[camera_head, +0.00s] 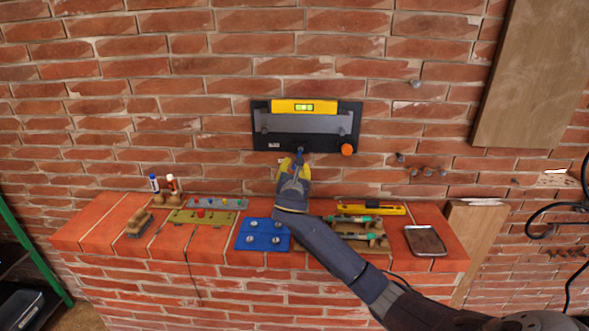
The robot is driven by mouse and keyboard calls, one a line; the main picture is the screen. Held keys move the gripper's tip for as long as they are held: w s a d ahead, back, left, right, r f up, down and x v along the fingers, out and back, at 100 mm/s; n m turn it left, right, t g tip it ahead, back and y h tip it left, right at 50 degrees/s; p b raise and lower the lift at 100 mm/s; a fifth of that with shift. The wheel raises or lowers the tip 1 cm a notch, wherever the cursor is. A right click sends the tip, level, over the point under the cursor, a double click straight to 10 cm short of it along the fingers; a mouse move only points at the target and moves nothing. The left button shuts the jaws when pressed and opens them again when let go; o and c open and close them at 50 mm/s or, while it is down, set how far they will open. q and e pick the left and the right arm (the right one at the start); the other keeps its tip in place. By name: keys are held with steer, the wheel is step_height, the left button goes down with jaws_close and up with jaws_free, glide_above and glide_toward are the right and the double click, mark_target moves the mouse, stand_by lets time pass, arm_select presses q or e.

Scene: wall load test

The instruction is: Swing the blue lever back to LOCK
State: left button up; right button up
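A black panel (258,116) is mounted on the brick wall, with a grey bar across it and an orange knob (347,149) at its lower right. A small pale label (274,146) sits at its lower left; its text is too small to read. My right gripper (294,163) reaches up to the panel's bottom edge, left of the orange knob. A narrow bluish piece (299,157), likely the blue lever, shows at its yellow fingertips, mostly hidden by the gripper. I cannot tell whether the fingers are closed on it. My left gripper is not in view.
A yellow level (304,106) lies along the panel's top. The brick ledge below holds a blue plate (262,236), an olive board (201,217), a brush (139,223), a yellow level (371,209), green-handled tools and a metal tray (425,241). Wall knobs protrude at right.

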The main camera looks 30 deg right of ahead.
jaws_close()
steer(key=shift+a, duration=0.1)
step_height(320, 180, up, 5)
steer(key=w+a+m, duration=0.2)
steer(key=a+m, duration=0.1)
steer(key=m, duration=1.1)
steer(key=shift+d+r, duration=0.1)
steer(key=shift+r, duration=0.05)
stand_by(0.6)
steer(key=c, duration=0.6)
jaws_free()
steer(key=shift+c, duration=0.2)
steer(key=o, duration=0.8)
